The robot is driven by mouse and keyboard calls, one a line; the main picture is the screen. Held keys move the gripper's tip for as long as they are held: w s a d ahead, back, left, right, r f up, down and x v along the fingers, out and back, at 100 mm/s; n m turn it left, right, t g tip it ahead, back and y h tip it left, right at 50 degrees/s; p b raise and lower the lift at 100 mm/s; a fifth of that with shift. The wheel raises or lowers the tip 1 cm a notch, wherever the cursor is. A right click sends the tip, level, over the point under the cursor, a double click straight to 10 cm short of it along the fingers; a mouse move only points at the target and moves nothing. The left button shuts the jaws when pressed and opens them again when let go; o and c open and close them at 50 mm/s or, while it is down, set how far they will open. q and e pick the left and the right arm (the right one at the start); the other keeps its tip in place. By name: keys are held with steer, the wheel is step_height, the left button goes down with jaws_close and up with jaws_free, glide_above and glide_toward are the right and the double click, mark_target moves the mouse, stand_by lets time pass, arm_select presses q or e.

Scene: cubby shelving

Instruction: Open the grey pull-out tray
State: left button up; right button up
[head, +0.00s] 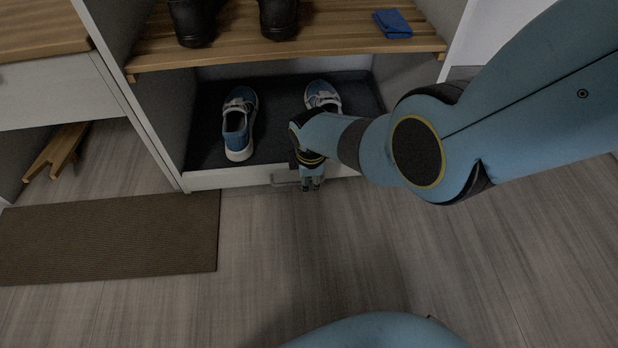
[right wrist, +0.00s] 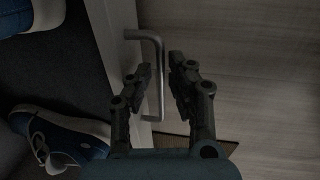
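The grey pull-out tray (head: 275,128) is at the bottom of the shelving in the head view. It has a dark lining and a pale front, and its front edge also shows in the right wrist view (right wrist: 113,45). A metal bar handle (head: 283,183) is fixed to the front; it also shows in the right wrist view (right wrist: 152,36). My right gripper (head: 312,184) is at the handle's right part. In the right wrist view its fingers (right wrist: 160,75) are apart, one on each side of the bar, with a gap visible. My left gripper is not in view.
Two blue shoes (head: 239,120) (head: 322,96) stand in the tray. A slatted wooden shelf (head: 330,42) above holds dark shoes (head: 195,22) and a blue folded cloth (head: 392,23). A brown mat (head: 110,235) lies at the left. The floor before the tray is clear.

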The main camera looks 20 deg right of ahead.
jaws_close()
stand_by(0.5)
